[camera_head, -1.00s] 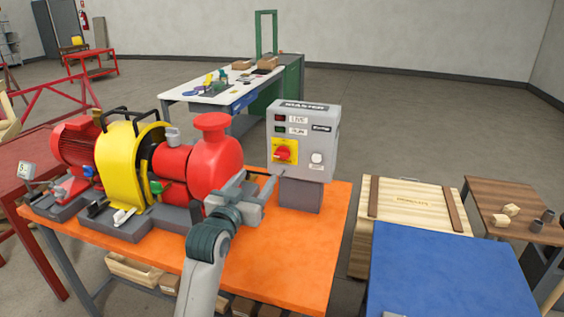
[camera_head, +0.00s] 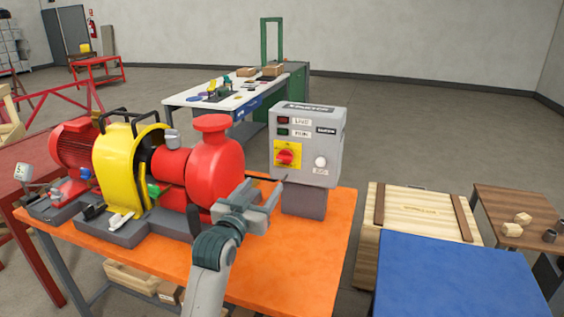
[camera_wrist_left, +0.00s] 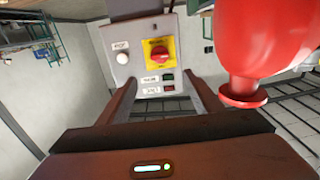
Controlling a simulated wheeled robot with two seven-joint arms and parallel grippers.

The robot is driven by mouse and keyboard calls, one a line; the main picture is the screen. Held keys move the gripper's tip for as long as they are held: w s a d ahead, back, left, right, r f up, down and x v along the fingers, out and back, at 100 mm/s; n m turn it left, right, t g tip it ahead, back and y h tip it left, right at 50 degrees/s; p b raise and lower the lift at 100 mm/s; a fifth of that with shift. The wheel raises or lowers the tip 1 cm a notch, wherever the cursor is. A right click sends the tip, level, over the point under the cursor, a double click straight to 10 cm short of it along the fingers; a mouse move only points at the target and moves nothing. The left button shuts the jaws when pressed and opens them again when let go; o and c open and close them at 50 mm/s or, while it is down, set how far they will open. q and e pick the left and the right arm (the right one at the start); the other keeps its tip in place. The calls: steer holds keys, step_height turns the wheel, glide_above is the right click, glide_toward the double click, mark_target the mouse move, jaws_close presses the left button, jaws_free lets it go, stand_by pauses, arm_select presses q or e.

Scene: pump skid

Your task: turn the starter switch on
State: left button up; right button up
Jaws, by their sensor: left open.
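The starter box (camera_head: 307,150) is a grey box on a post at the right end of the orange table. Its red rotary switch (camera_head: 285,157) sits on a yellow plate, with a white button (camera_head: 320,161) to its right. My left gripper (camera_head: 277,182) is open and empty, just in front of the box and below the switch, apart from it. In the left wrist view the red switch (camera_wrist_left: 159,53) shows upside down ahead of the open fingers (camera_wrist_left: 152,88). The knob's handle looks roughly horizontal. My right gripper is not in view.
The red pump (camera_head: 214,160) stands close to the left of my gripper, with a yellow guard (camera_head: 122,165) and red motor (camera_head: 75,145) beyond. The orange tabletop (camera_head: 310,255) is clear at front right. A wooden crate (camera_head: 425,212) and blue surface (camera_head: 455,270) lie right.

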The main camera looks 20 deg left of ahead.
arm_select(q)
steer(key=p, duration=0.2)
glide_toward(283, 159)
steer(key=w+p, duration=0.1)
steer(key=w, duration=0.6)
steer(key=shift+w+d, duration=0.1)
steer(key=shift+w, duration=0.05)
steer(key=shift+w+p, duration=0.3)
steer(key=shift+w, duration=0.5)
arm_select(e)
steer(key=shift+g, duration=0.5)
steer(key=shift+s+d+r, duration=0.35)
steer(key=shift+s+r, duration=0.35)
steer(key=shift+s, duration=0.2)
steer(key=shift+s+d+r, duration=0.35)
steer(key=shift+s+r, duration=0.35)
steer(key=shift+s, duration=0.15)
arm_select(q)
steer(key=c, duration=1.1)
